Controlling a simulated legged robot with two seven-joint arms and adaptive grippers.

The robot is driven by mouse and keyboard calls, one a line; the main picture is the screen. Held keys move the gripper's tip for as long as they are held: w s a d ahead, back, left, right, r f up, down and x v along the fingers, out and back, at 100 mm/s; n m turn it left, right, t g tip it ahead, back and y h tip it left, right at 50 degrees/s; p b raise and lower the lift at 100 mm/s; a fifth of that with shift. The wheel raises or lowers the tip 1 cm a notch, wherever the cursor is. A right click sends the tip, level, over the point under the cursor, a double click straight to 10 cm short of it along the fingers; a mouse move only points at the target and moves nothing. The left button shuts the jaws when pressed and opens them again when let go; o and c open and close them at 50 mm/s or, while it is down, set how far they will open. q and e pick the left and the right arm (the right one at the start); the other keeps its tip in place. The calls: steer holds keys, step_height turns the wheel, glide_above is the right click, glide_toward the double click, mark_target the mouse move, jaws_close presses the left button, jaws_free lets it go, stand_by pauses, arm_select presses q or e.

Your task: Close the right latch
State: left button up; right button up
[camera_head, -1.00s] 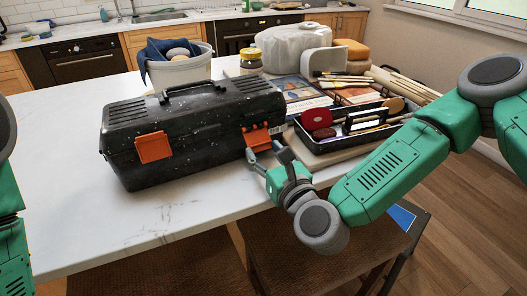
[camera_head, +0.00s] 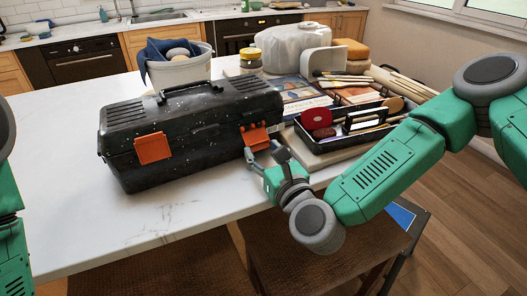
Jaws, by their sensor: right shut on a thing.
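The black speckled toolbox (camera_head: 190,120) stands on the white table with its lid down and its handle on top. Its orange left latch (camera_head: 153,148) lies on the front face. The orange right latch (camera_head: 255,138) is at the right end of the front, partly hidden by my gripper. My right gripper (camera_head: 264,155) is at the lower edge of the right latch, its fingers shut on it. Whether the latch is fully flat against the box is too small to tell. My left arm shows only at the left edge, its gripper out of view.
A black tray (camera_head: 318,148) of pottery tools stands right of the toolbox, close to my right arm. A white bucket (camera_head: 180,70) and a jar (camera_head: 251,62) stand behind. The table (camera_head: 70,215) is clear in front and left. A stool (camera_head: 300,255) is below the front edge.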

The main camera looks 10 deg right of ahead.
steer(key=shift+a, duration=0.2)
stand_by(0.5)
steer(key=o, duration=1.3)
steer(key=s, duration=0.4)
steer(key=s+d, duration=0.1)
steer(key=s, duration=0.2)
steer(key=s+d, duration=0.1)
steer(key=s, duration=0.3)
steer(key=shift+s+d, duration=0.15)
steer(key=shift+s, duration=0.2)
